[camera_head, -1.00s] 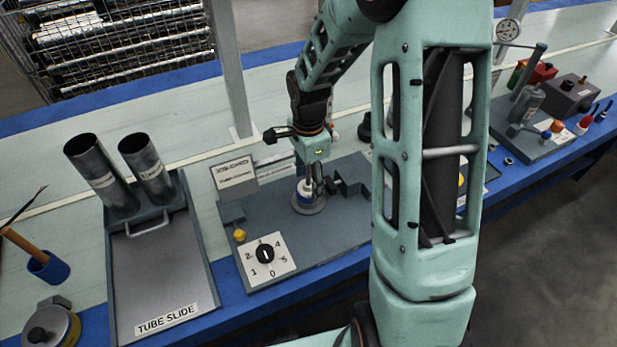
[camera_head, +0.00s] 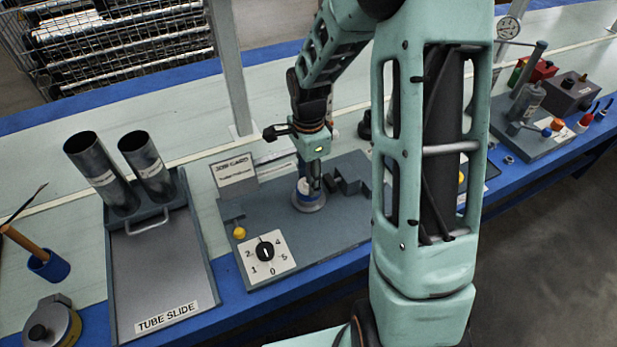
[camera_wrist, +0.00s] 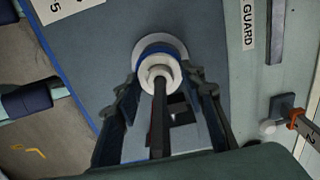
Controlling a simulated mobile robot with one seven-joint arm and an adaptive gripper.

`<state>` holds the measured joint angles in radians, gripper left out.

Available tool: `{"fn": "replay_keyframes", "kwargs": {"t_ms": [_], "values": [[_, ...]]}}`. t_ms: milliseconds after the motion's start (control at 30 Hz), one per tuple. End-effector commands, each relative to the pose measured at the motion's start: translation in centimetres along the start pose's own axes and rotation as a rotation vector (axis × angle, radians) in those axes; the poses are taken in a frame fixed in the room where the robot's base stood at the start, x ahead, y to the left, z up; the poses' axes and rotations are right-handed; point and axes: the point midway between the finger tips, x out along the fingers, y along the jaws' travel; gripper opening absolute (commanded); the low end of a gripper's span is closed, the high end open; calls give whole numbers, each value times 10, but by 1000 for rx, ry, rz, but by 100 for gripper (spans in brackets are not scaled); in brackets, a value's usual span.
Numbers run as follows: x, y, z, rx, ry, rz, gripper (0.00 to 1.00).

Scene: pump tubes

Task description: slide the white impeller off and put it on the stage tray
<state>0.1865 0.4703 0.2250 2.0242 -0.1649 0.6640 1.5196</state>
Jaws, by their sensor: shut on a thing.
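My gripper (camera_head: 314,183) points down over the grey fixture plate (camera_head: 340,228), at a blue and white round part (camera_head: 304,190) on a round base. In the wrist view, my gripper (camera_wrist: 165,88) has one finger on each side of the white impeller (camera_wrist: 158,73), which shows as pale rings with a blue band around them. A dark slender bar (camera_wrist: 160,125) runs from its middle toward the camera. The fingers are shut on the impeller and partly hide it in the head view. I cannot make out the stage tray.
A numbered dial (camera_head: 265,250) and yellow knob (camera_head: 239,233) are at the plate's front left. A stepped dark block (camera_head: 350,180) stands close right of my gripper. The tube slide (camera_head: 160,260) with two upright tubes is at left. My arm hides the right middle.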

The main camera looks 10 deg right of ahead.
Motion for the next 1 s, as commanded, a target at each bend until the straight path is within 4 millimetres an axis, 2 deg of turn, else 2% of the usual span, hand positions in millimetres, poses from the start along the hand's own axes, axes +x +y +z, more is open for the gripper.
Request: {"fn": "replay_keyframes", "kwargs": {"t_ms": [1000], "values": [[-12, 0, 0, 0, 0, 0, 3]]}}
